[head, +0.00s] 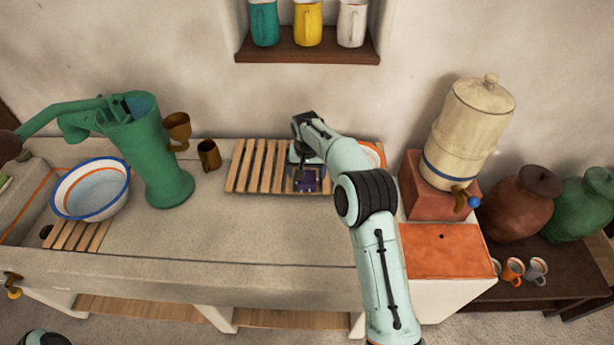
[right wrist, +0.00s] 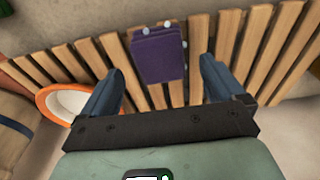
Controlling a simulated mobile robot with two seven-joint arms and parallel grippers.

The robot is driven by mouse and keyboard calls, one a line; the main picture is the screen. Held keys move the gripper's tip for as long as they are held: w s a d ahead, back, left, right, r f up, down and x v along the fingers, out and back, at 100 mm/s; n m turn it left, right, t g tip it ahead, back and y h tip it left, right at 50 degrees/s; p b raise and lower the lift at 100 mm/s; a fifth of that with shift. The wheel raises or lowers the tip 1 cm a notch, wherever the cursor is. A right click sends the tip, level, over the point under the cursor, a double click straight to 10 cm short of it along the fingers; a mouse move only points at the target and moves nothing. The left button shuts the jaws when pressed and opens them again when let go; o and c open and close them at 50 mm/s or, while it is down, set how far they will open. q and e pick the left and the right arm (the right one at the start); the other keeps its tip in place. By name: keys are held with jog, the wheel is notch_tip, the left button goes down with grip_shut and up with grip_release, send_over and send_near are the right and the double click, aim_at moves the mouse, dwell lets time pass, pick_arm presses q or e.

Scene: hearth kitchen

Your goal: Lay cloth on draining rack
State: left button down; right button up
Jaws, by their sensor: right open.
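The draining rack (head: 248,165) is a row of wooden slats on the stone counter by the wall. A small folded purple cloth (head: 310,184) lies flat on its slats, toward the right part of the rack. The cloth also shows in the right wrist view (right wrist: 159,52), with small pale dots at its edges. My right gripper (head: 306,168) is above the cloth and partly hides it in the head view. In the right wrist view its fingers (right wrist: 158,70) are apart, one on each side of the cloth, with nothing held. My left gripper is out of view.
An orange-rimmed bowl (head: 372,152) stands at the rack's right end, partly behind my arm. A brown cup (head: 209,155) and green pump (head: 162,165) stand left of it. A water crock (head: 470,130) on a brick-red block is at right. The counter's front middle is clear.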

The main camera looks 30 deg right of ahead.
aim_at(307, 182)
notch_tip(307, 182, up, 8)
jog(key=s, duration=0.1)
jog(key=shift+a+r+p, duration=0.2)
jog(key=shift+a+p, duration=0.1)
jog(key=shift+s+f, duration=0.1)
